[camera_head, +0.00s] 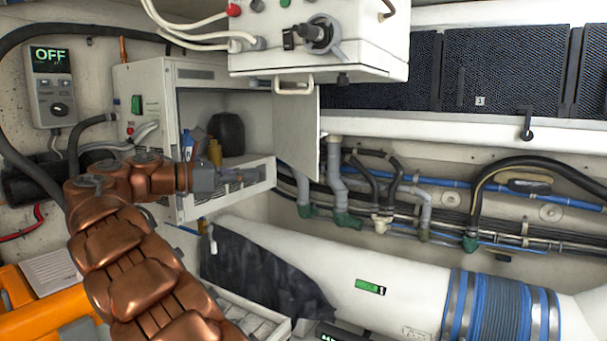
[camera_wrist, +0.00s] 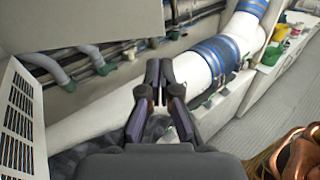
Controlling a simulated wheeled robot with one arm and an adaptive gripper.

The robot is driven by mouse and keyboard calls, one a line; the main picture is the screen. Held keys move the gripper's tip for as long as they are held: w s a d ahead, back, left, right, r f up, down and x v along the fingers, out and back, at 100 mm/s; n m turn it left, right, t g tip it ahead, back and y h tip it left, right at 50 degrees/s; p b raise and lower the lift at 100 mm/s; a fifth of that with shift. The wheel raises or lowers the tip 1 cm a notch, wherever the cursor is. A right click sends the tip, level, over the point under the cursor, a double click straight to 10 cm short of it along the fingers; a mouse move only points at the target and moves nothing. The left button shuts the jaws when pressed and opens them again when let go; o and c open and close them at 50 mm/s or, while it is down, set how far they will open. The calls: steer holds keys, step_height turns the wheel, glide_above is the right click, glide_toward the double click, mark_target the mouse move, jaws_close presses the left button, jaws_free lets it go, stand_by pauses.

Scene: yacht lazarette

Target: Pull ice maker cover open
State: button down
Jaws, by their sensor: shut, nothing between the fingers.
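A white cabinet (camera_head: 148,85), which looks like the ice maker, stands at the left of the head view. Its front is open, and a dark jug (camera_head: 227,134) and a yellow bottle (camera_head: 215,151) show inside. A flat pale panel (camera_head: 297,125), seemingly its cover, stands swung out at the right of the opening. A pale panel also fills the upper left of the wrist view (camera_wrist: 75,20). My gripper (camera_head: 245,176) is in front of the lower part of the opening, partly hard to make out. In the wrist view its fingers (camera_wrist: 159,72) are together and empty.
A white box with a lever and handle (camera_head: 318,55) hangs above. A slatted grille (camera_wrist: 20,115) is close at the left of the wrist view. A large white pipe (camera_head: 340,270) with a blue banded hose runs below. An orange case (camera_head: 25,310) lies at lower left.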

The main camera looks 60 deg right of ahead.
steer(key=w+g, duration=0.1)
glide_toward(315, 165)
steer(key=x, duration=0.7)
steer(key=shift+d+f, duration=0.1)
steer(key=shift+f, duration=0.05)
stand_by(0.5)
